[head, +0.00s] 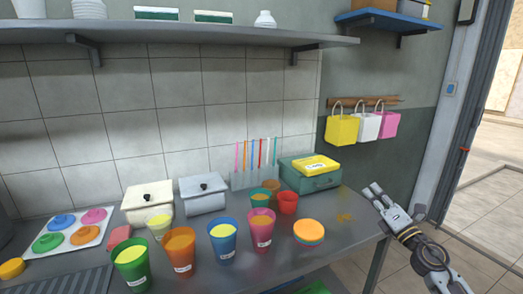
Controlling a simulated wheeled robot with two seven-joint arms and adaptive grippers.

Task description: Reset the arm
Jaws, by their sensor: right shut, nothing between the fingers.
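My right gripper (387,204) is at the right of the head view, beyond the right end of the counter (333,259). It is shut with nothing in it, and its fingers point up and to the left. Its arm comes in from the lower right corner. My left gripper is not in view.
Several filled cups, among them a green cup (131,267) and a pink cup (262,230), stand along the counter. A green box (318,183) sits at the back right. Coloured bags (342,129) hang on the wall. A doorway (492,170) opens at right.

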